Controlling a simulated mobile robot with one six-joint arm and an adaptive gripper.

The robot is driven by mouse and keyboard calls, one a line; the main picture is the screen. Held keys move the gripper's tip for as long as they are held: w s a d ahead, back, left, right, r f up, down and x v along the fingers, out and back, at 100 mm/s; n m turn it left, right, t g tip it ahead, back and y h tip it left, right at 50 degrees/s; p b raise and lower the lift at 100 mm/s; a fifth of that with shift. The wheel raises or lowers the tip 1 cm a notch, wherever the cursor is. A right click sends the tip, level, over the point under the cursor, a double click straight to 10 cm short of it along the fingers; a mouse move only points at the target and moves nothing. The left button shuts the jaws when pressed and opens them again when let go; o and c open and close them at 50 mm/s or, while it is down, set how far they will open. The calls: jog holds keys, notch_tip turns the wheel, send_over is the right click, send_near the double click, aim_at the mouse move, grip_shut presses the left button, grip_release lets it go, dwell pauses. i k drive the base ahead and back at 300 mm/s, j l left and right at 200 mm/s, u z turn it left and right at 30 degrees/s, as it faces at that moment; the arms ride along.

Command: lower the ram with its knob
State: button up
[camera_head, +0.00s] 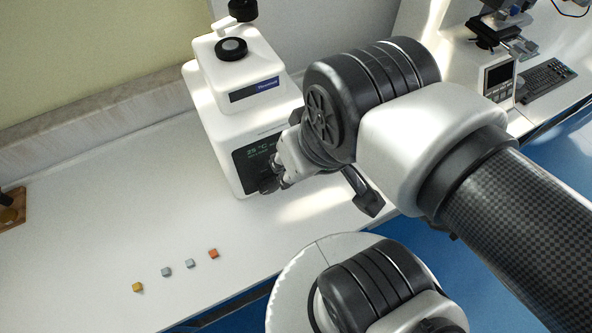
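A white benchtop machine (222,150) with a blue label and a dark display reading about 25 °C stands against the wall. A black round part (232,47) sits on its top. A black knob-like part (243,9) is above it at the picture's top edge, partly cut off. I cannot tell for sure which part is the ram. My gripper (274,181) is at the machine's lower front, beside the display. It is small and dark there, partly hidden by my wrist, so its opening and any contact are unclear.
Several small blocks, one yellow (138,287), one orange (213,253) and grey ones between, lie on the white bench (90,220). A wooden stand (12,207) is at the left edge. Another instrument (500,75) and a keyboard (545,80) are at upper right. The left bench is mostly clear.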

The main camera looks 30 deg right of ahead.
aim_at(269, 186)
jog(key=k+j, duration=0.3)
jog(key=j, duration=0.15)
jog(key=k+j, duration=0.25)
jog(key=j, duration=0.25)
jog(key=z, duration=0.05)
